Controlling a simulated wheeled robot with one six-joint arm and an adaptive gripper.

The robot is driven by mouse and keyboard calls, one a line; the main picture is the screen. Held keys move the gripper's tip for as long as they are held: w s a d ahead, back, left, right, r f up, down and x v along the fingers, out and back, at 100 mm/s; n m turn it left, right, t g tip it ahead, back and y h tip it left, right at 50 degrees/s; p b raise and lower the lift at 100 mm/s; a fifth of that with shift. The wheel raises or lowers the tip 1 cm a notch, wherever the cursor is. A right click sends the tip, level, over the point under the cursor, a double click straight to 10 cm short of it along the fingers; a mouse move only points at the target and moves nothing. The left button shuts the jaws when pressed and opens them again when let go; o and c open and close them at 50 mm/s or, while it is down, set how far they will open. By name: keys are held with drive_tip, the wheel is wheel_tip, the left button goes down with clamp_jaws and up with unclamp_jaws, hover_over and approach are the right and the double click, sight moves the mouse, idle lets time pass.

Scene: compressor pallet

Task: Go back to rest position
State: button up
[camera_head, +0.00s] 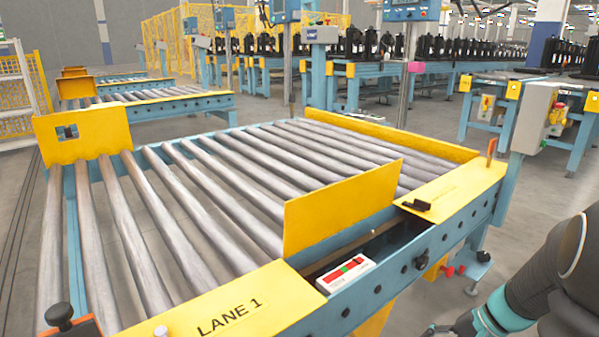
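My arm reaches in from the right edge, dark with a teal band, and bends down to the lower right. Part of my gripper (440,329) shows at the bottom edge, low beside the near side of the roller conveyor (215,185). Its fingers are cut off by the frame, so I cannot tell whether they are open or shut. I see nothing held in the part that shows.
A grey box on a post (534,117) stands at right. Grey floor (405,305) is open between conveyor and arm.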

drive_tip(key=s+a+r+n+t+h+p, duration=0.1)
drive_tip(key=s+a+r+n+h+p, duration=0.1)
drive_tip(key=r, duration=0.6)
drive_tip(key=s+a+r+n+t+h+p, duration=0.2)
drive_tip(key=s+a+r+n+p, duration=0.1)
drive_tip(key=s+a+r+n, duration=0.1)
drive_tip(key=s+a+r+n+t+h+p, duration=0.1)
drive_tip(key=s+a+r+n+h+p, duration=0.1)
drive_tip(key=a+r, duration=0.5)
wheel_tip(320, 180, up, 5)
drive_tip(key=shift+s+f+n, duration=0.2)
drive_tip(key=shift+s+n, duration=0.4)
drive_tip(key=shift+s, duration=0.65)
